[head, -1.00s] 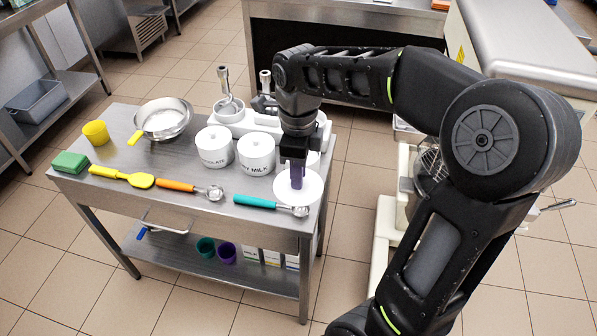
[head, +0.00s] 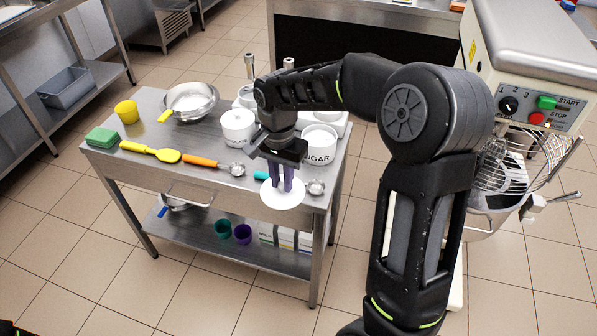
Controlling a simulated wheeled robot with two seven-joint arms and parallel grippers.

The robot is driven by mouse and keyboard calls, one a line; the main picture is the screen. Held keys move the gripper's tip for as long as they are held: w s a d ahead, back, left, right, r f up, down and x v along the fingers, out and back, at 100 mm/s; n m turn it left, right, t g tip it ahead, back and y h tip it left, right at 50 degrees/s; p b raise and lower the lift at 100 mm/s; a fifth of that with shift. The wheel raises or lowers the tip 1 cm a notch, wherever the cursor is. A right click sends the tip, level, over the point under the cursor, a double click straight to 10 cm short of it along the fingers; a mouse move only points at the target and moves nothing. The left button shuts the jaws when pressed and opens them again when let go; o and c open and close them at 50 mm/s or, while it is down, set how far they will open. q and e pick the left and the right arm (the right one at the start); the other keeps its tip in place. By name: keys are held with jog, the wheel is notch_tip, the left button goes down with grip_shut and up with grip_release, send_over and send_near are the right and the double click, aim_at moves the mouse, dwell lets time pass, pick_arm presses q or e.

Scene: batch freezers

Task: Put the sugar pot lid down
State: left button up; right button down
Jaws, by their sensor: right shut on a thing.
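The sugar pot lid (head: 285,198) is a round white disc held roughly level near the table's front edge. My right gripper (head: 283,183) points down with its purple-grey fingers shut on the middle of the lid. The lid hides part of the front edge, and I cannot tell whether it touches the table. The white sugar pot (head: 320,157), lettered SUGAR, stands open behind and to the right of the gripper with white contents showing. My left gripper is not in view.
The steel table (head: 119,164) carries a yellow spatula (head: 151,152), an orange-handled scoop (head: 213,164), a green sponge (head: 102,138) and a yellow cup (head: 127,112). A teal-handled scoop (head: 316,187) lies partly hidden behind my gripper. A mixer (head: 535,75) stands at the right.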

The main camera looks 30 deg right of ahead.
aim_at(263, 193)
jog(key=a+f+n, duration=0.1)
jog(key=f+n, duration=0.1)
jog(key=w+a+f+n, duration=0.1)
jog(key=a+f+n, duration=0.1)
jog(key=w+a+f+n, duration=0.1)
jog(key=f+n, duration=0.1)
jog(key=shift+a+f+n, duration=0.15)
jog(key=shift+f+n, duration=0.15)
jog(key=shift+f, duration=0.1)
jog(key=s+a+f+n, duration=0.1)
jog(key=a+f+n, duration=0.4)
jog(key=f, duration=0.4)
jog(key=shift+s+a, duration=0.2)
jog(key=shift+a, duration=0.45)
